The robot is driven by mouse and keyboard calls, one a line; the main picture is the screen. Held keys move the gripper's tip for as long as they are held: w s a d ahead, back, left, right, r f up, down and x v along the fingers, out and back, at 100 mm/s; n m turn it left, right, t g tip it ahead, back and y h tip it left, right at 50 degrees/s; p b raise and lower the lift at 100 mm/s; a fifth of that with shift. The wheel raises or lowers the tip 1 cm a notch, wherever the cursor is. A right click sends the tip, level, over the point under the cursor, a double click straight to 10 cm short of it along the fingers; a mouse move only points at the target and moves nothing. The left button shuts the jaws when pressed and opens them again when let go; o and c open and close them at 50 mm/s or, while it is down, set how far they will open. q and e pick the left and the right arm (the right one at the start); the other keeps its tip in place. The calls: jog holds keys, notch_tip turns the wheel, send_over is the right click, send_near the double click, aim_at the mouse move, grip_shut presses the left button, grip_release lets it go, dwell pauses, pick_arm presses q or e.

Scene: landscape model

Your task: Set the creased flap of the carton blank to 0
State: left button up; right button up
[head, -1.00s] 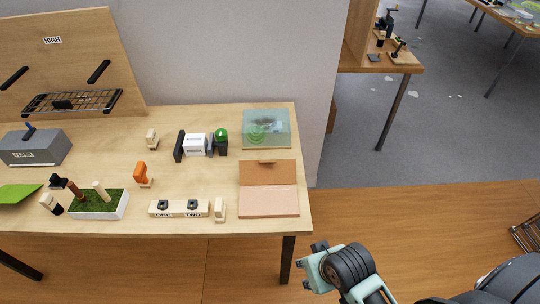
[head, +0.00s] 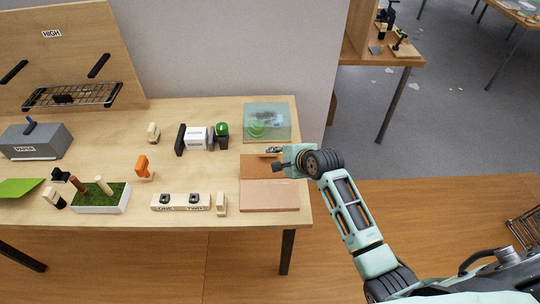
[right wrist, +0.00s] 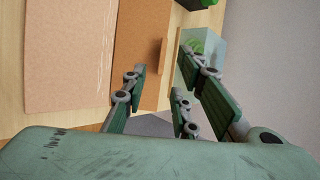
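The carton blank (head: 270,196) lies on the table's right front part. Its creased flap (head: 254,168) is the far panel, darker than the near panel, so it seems tilted; I cannot tell its angle. My right gripper (head: 272,159) is over the flap's far right part and hides some of it. In the right wrist view the gripper (right wrist: 165,92) is open and empty, with the flap (right wrist: 138,45) and its small tab (right wrist: 162,57) beyond the fingers. Contact with the flap cannot be told. My left gripper is not in view.
A translucent box (head: 267,122) stands just behind the flap. A small cream block (head: 221,204) and the ONE/TWO block (head: 180,202) stand left of the blank. A green-topped item (head: 222,130) stands behind left. The table's right edge is close.

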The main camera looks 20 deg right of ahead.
aim_at(269, 155)
jog(key=shift+x, duration=3.85)
jog(key=shift+w+r, duration=0.15)
grip_shut()
